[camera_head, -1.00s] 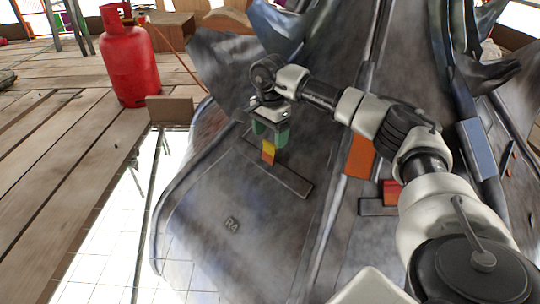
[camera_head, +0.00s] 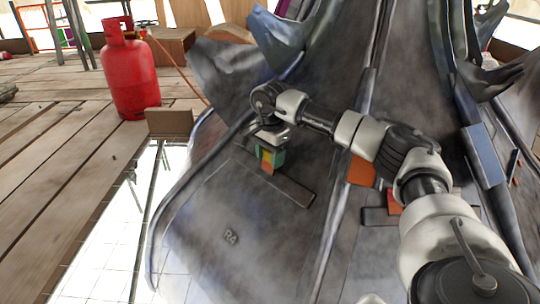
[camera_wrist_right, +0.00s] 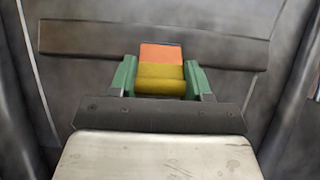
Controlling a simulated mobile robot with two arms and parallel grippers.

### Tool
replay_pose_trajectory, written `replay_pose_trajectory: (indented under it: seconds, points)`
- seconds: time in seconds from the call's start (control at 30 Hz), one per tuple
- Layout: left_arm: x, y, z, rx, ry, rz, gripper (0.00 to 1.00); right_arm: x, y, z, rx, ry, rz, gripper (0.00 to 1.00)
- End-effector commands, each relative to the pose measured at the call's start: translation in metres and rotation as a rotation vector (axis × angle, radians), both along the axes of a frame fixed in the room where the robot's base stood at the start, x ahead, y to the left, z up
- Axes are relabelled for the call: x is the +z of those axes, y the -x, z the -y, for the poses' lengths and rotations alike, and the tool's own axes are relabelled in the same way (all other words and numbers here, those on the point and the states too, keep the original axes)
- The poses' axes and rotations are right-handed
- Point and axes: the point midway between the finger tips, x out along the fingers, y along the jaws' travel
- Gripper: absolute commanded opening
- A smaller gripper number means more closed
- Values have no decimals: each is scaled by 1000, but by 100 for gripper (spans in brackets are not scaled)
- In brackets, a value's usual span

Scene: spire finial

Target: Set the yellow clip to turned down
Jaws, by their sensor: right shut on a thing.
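The yellow clip (camera_head: 267,157) is a small piece with an orange lower part, on a dark bar (camera_head: 290,187) fixed to the grey metal panel marked R4. In the right wrist view the clip (camera_wrist_right: 161,80) shows an orange part at the top and a yellow part nearer me. My right gripper (camera_head: 270,158), with green fingers, is at the clip. In the wrist view the right gripper (camera_wrist_right: 161,78) has one finger on each side of it, shut on it. The fingers partly hide the clip in the head view. My left gripper is not in view.
An orange patch (camera_head: 361,171) and a red-orange piece (camera_head: 394,201) on another dark bar lie to the right, near my right arm. A red gas cylinder (camera_head: 131,72) stands on the wooden planks at left. An open gap lies between planks and panel.

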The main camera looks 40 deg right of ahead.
Motion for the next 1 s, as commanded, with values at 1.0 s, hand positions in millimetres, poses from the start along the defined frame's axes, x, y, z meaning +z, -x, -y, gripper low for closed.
replay_pose_trajectory:
  seconds: [1.0]
  points:
    - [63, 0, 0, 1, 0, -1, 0, -8, -1, 16, 2, -371, -33, 60]
